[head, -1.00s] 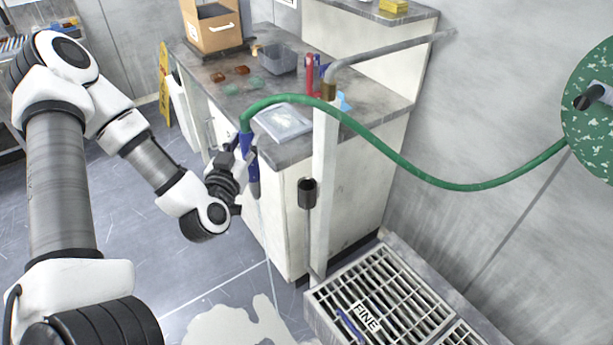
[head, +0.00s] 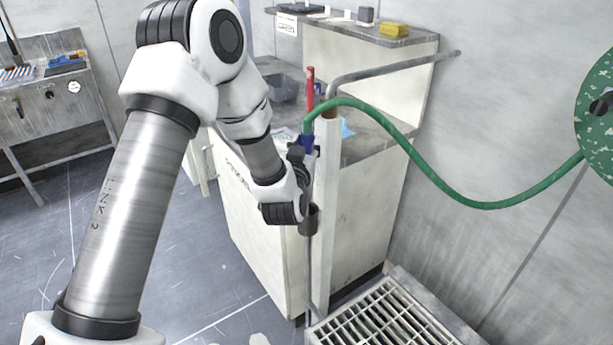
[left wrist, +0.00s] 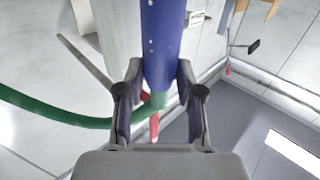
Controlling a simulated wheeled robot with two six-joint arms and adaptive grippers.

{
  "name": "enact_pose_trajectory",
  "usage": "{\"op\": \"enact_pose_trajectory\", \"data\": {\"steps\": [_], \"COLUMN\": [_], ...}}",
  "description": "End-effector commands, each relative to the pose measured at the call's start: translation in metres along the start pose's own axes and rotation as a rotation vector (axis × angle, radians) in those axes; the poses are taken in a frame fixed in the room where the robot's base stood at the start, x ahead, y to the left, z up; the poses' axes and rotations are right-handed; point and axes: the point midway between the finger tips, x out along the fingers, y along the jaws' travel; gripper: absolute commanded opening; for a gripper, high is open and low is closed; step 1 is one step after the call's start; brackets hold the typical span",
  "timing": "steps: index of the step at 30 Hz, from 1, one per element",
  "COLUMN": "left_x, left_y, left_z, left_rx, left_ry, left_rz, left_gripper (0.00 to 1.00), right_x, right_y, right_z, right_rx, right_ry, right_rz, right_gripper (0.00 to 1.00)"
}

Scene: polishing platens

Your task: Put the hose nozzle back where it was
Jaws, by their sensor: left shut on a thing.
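The blue hose nozzle (head: 309,146) is gripped by my left gripper (head: 300,152), with the green hose (head: 440,190) arching from its top toward the wall. In the left wrist view the nozzle (left wrist: 163,45) lies between the two fingers of my left gripper (left wrist: 158,95). The dark cup-shaped holder (head: 309,222) is on the pale post (head: 326,200), just below the gripper. The nozzle's lower end is hidden behind my gripper and wrist, so I cannot tell whether it is in the cup. My right gripper is not in view.
The cabinet with a grey counter (head: 375,145) stands right behind the post. A red-handled item (head: 310,85) and a grey pipe (head: 390,68) are at the post's top. A floor grate (head: 385,325) lies below. The hose reel (head: 600,110) is on the right wall.

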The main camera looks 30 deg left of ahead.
Motion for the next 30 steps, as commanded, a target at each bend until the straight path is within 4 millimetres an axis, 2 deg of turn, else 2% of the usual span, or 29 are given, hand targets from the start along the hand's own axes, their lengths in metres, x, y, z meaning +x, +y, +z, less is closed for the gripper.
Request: {"op": "enact_pose_trajectory", "data": {"steps": [6,11,17,19,30], "left_x": [-0.001,0.0,-0.001,0.002,0.002], "left_y": [0.0,0.0,0.0,0.002,0.002], "left_z": [0.04,0.055,0.091,0.094,0.102], "left_rx": [0.002,0.001,0.002,0.002,0.001], "left_ry": [0.0,0.003,0.001,0.004,0.004], "left_rz": [0.002,0.002,0.002,0.002,0.001], "left_gripper": [0.0,0.0,0.0,0.0,0.0], "right_x": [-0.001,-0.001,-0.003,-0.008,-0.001], "right_y": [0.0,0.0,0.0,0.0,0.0], "right_z": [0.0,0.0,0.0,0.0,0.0], "right_rx": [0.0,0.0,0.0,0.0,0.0], "right_ry": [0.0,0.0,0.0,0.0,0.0], "right_rz": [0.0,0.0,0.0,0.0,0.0], "right_gripper": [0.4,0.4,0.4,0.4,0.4]}}
